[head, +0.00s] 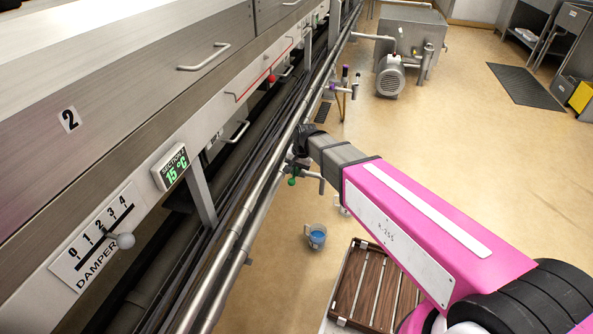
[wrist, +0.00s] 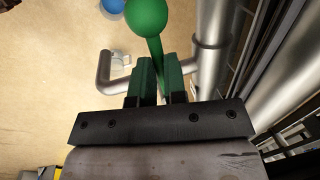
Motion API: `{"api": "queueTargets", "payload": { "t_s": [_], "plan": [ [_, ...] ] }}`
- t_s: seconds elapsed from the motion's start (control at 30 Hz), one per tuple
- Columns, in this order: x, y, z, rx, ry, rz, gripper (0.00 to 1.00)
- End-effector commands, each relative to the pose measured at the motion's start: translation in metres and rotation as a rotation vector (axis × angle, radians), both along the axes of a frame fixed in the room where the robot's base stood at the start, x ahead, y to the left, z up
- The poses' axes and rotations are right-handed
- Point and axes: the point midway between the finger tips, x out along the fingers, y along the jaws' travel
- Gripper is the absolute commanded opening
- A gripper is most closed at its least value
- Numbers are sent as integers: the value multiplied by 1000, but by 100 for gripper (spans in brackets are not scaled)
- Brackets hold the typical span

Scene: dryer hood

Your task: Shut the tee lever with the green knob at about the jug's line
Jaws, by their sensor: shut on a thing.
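The tee lever's green knob (head: 292,182) shows in the head view beside the long pipes, below the end of my arm. In the wrist view the round green knob (wrist: 146,17) is at the top, with its green stem (wrist: 156,62) running down between my fingers. My gripper (wrist: 160,78) is shut on that stem, below the knob. In the head view my gripper (head: 300,158) is small and partly hidden by my arm. The jug (head: 316,238), clear with blue liquid, stands on the floor below the lever; a blue bit of it (wrist: 113,5) shows in the wrist view.
Long steel pipes (head: 232,238) run along the machine's side at left. A damper lever (head: 125,241) and a section display (head: 170,168) are on its panel. More valves with purple ends (head: 345,82) stand farther along. A slatted wooden crate (head: 357,288) is near my base.

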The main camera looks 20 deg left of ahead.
Motion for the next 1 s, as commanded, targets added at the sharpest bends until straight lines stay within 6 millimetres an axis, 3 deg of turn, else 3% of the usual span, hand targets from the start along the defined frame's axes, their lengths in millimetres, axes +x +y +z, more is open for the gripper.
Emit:
{"api": "queueTargets", "payload": {
  "t_s": [0.03, 0.07, 0.1, 0.13, 0.57, 1.0],
  "plan": [
    [0, 1, 1, 5, 1, -6, 0],
    [0, 1, 1, 5, 1, -6, 22],
    [0, 1, 1, 5, 1, -5, 35],
    [0, 1, 0, 5, 1, -5, 38],
    [0, -2, 10, 3, -1, -2, 38],
    [1, -15, 80, 4, -1, -2, 38]
  ]
}}
